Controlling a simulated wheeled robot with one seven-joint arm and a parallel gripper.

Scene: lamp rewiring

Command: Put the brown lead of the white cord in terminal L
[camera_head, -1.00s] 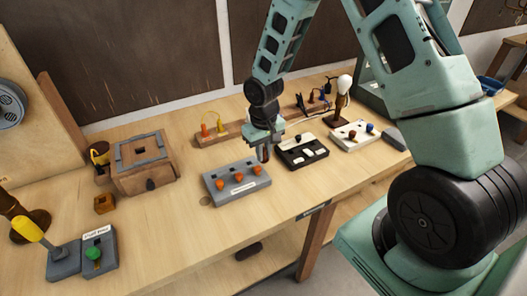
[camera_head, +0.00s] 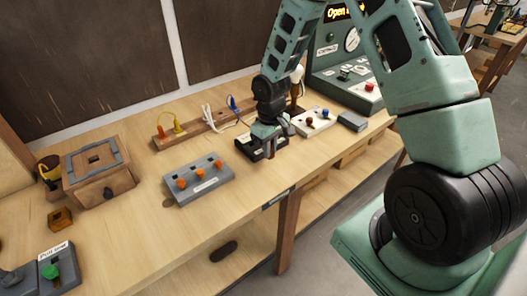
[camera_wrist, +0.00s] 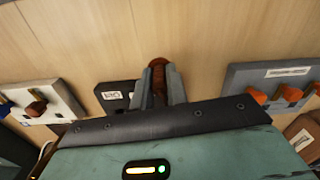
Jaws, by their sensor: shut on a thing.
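My gripper (camera_head: 271,153) points down at the black block (camera_head: 247,147), low over its right part and hiding some of it. In the wrist view my gripper (camera_wrist: 159,75) is shut on a brown, round-ended piece, which looks like the brown lead (camera_wrist: 159,64). The black block (camera_wrist: 112,95) shows behind the left finger, with white labels too small to read. I cannot tell which terminal is L or whether the lead touches the block. The white cord (camera_head: 208,113) lies loosely by the wooden rail, near an upright blue lead (camera_head: 232,103).
A grey block (camera_head: 198,182) with orange knobs is left of my gripper. A white block (camera_head: 313,122) with brown and blue knobs is to the right. Behind are the wooden rail (camera_head: 197,128) and a lamp (camera_head: 297,82).

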